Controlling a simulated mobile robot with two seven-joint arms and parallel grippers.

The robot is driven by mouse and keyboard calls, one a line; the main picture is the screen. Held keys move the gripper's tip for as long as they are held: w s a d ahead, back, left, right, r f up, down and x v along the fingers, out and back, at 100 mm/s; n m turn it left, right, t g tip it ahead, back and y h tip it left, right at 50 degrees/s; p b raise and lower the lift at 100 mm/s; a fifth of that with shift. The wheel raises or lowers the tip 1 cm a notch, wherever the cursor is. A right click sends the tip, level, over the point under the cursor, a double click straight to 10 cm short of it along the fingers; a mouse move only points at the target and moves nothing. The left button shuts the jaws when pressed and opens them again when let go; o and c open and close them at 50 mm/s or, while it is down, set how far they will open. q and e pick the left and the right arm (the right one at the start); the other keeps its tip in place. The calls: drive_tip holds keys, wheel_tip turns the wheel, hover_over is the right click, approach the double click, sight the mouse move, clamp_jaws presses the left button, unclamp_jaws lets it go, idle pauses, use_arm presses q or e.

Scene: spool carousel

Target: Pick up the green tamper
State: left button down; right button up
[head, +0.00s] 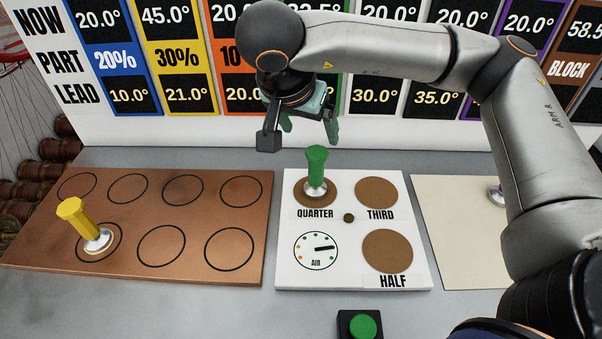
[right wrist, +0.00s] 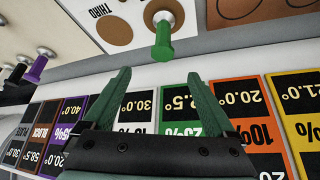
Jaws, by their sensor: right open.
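The green tamper (head: 316,170) stands upright on the brown QUARTER disc of the white board (head: 346,225). It has a green handle and a silver base. My right gripper (head: 308,134) is open and empty, above and behind the tamper, near the wall panel. In the right wrist view the green tamper (right wrist: 163,42) shows upside down, just beyond the tips of my open right gripper (right wrist: 162,82) and apart from them. My left gripper is not in view.
A yellow tamper (head: 78,222) leans on a ring of the brown board (head: 180,270) at left. A cream board (head: 450,240) lies at right, partly behind my arm. A green button (head: 362,326) is in front. Purple and black tampers (right wrist: 36,66) show in the wrist view.

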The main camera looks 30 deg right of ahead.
sight(317, 152)
drive_tip(key=x, duration=0.7)
drive_tip(key=shift+f, duration=0.1)
drive_tip(key=shift+w+x, duration=0.2)
drive_tip(key=shift+x, duration=2.4)
drive_tip(key=shift+a, duration=0.1)
clamp_jaws()
